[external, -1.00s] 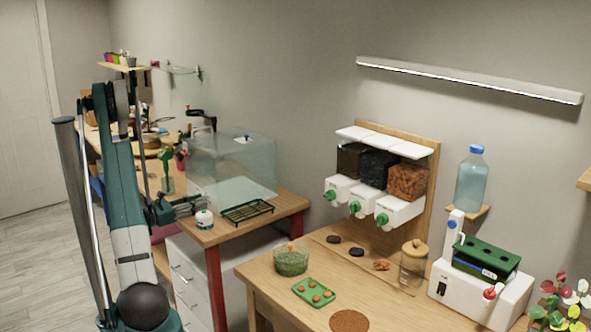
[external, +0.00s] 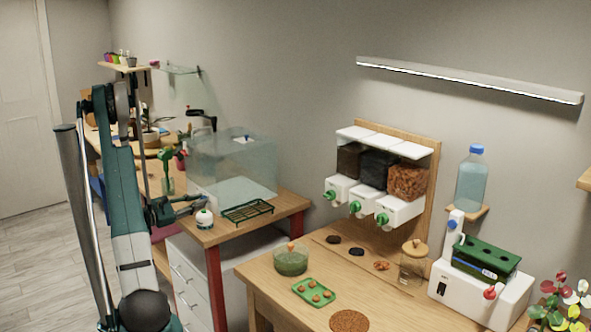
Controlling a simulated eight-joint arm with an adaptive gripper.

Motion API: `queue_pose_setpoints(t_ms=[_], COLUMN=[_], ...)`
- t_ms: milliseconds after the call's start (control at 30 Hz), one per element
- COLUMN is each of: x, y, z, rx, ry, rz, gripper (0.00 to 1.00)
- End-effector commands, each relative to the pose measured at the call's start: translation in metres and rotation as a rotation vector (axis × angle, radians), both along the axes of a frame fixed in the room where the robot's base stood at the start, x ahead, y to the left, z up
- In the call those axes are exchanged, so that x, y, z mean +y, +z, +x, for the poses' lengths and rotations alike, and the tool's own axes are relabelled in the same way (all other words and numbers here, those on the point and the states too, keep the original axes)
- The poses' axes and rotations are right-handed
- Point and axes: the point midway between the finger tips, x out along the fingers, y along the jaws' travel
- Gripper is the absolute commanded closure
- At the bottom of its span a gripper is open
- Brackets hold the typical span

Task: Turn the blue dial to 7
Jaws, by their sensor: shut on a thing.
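My gripper (external: 203,202) is at the left of the picture, over the front edge of the wooden-topped cabinet and in front of the clear tank (external: 236,165). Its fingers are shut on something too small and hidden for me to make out. A small white round object (external: 204,218) with a reddish top is close beside the fingertips; I cannot tell whether they touch. I cannot make out a numbered blue dial. A small blue knob (external: 462,239) shows on the white machine (external: 462,299) at the right, far from my gripper. No numbers are readable.
A green wire rack (external: 248,211) lies right of my gripper. The nearer table holds a glass bowl (external: 291,261), a green tray (external: 314,293) and a lidded jar (external: 413,266). Dispensers with green knobs (external: 355,207) hang behind. A green plant figure (external: 167,178) stands behind my gripper.

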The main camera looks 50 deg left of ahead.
Motion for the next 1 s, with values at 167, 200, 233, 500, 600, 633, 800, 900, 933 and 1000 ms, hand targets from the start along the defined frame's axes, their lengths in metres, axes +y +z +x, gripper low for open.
queue_pose_setpoints(t_ms=[167, 200, 233, 500, 600, 633, 800, 900, 933, 1000], x=[-0.0005, -0.0004, -0.0004, -0.0005, -0.0004, -0.0004, -0.0003, -0.0002, -0.0002, -0.0001], y=[-0.0008, -0.0006, -0.0005, -0.0003, -0.0003, -0.0003, -0.0002, -0.0002, -0.0001, -0.0001], z=[-0.0002, -0.0002, -0.0002, -0.0002, -0.0002, -0.0002, -0.0001, -0.0002, -0.0003, -0.0011], rx=[0.001, 0.001, 0.001, 0.001, 0.001, 0.001, 0.0, 0.0, 0.0, 0.0], ry=[0.0, 0.0, 0.0, 0.0, 0.0, 0.0, -0.001, -0.001, -0.001, -0.001], rz=[0.077, 0.083, 0.086, 0.087, 0.087, 0.087, 0.086, 0.086, 0.086, 0.086], gripper=[0.95, 0.95, 0.95, 0.95, 0.7, 0.68, 0.68, 0.68, 0.68, 0.68])
